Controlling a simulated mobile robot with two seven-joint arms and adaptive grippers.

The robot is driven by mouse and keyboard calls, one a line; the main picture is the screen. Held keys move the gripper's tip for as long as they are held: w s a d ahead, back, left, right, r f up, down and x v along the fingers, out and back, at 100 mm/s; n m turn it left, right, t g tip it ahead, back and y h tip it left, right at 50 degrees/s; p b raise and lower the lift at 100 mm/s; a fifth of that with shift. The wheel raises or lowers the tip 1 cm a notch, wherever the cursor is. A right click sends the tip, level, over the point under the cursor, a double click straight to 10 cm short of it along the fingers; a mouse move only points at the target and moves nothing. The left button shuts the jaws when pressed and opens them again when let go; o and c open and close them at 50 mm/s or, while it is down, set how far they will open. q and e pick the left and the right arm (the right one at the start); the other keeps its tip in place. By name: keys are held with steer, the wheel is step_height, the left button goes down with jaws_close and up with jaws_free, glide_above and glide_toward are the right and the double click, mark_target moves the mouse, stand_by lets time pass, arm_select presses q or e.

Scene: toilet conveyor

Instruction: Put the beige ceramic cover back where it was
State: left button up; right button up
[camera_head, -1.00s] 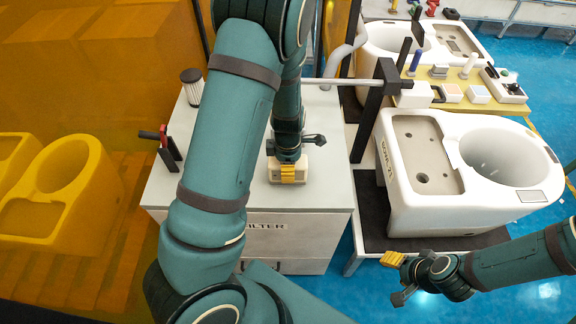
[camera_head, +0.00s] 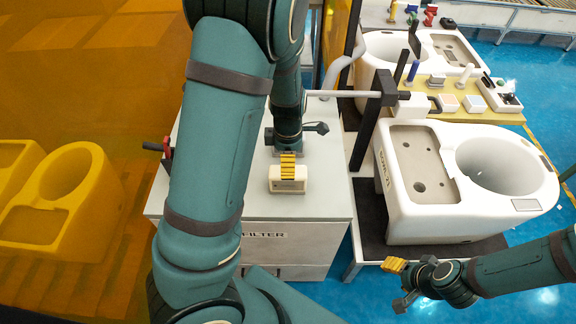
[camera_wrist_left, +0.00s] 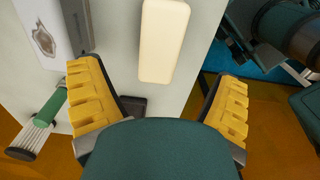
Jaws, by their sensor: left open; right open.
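The beige ceramic cover (camera_head: 287,186) is a small pale block on top of the white cabinet (camera_head: 325,190). In the left wrist view the cover (camera_wrist_left: 163,42) lies ahead of the fingers, within the gap between them but apart from both. My left gripper (camera_head: 288,165) is open, at the cover's far side in the head view, with a yellow finger overlapping its top edge. Both yellow fingers of the left gripper (camera_wrist_left: 158,100) show wide apart with nothing held. My right gripper (camera_head: 399,282) is open and empty above the blue floor at the lower right.
A white toilet-shaped ceramic body (camera_head: 420,215) stands on a dark mat right of the cabinet. A yellow bench (camera_head: 460,113) with several small parts is behind it. A black post (camera_head: 366,140) with a horizontal rod stands between. A red-handled part (camera_head: 168,150) is at the cabinet's left.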

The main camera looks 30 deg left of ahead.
arm_select(q)
steer(key=shift+r+p, duration=0.4)
steer(key=shift+r, duration=1.4)
arm_select(e)
steer(key=shift+r, duration=0.6)
